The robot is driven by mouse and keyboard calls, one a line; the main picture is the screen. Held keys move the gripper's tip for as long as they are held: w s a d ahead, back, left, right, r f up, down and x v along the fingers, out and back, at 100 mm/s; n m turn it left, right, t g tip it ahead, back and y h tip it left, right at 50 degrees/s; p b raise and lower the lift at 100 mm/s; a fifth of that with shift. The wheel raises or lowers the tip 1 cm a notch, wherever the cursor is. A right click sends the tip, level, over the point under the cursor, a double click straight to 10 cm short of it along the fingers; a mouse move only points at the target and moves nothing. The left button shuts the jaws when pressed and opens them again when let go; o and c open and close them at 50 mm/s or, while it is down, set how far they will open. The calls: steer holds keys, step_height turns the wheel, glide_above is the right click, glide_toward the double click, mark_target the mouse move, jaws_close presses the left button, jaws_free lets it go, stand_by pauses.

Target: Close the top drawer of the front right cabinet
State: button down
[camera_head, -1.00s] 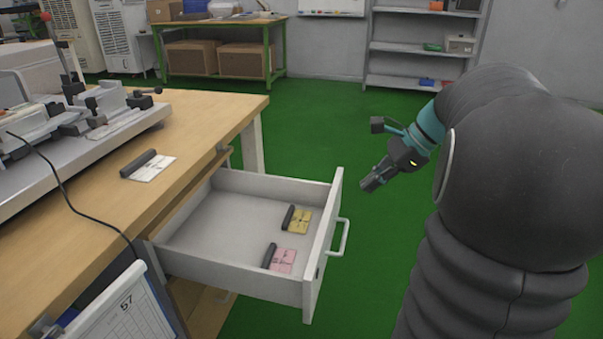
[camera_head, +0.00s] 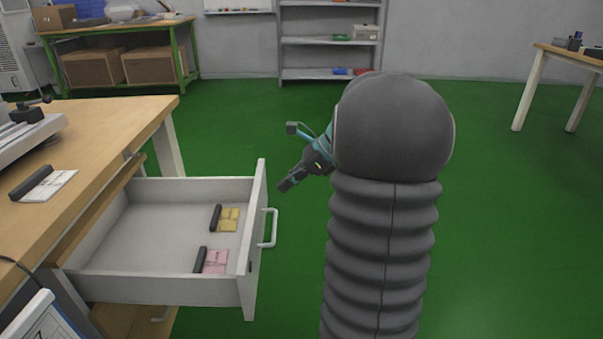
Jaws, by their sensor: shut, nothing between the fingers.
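The top drawer (camera_head: 155,289) is pulled far out from under the wooden workbench (camera_head: 110,118), its white front panel (camera_head: 256,240) facing right. A white bar handle (camera_head: 272,228) is on that panel. Inside the drawer lie a yellow card (camera_head: 229,220) and a pink card (camera_head: 215,262), each with a dark cylindrical item beside it. My gripper (camera_head: 284,187) is shut and empty. In the picture it appears just right of the drawer front's far end, above the handle, and apart from both. The cabinet body is mostly hidden under the bench top.
Green floor is clear to the right of my arm and behind the drawer. A green-framed bench (camera_head: 118,32) and a grey shelf unit (camera_head: 330,41) stand along the back wall. Another table (camera_head: 572,55) is at the far right. A clipboard (camera_head: 45,318) hangs at the lower left.

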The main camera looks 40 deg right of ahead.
mark_target(260, 192)
steer(key=shift+w+a, duration=0.6)
steer(key=shift+a, duration=0.25)
steer(key=shift+w+a, duration=0.55)
steer(key=shift+a, duration=0.3)
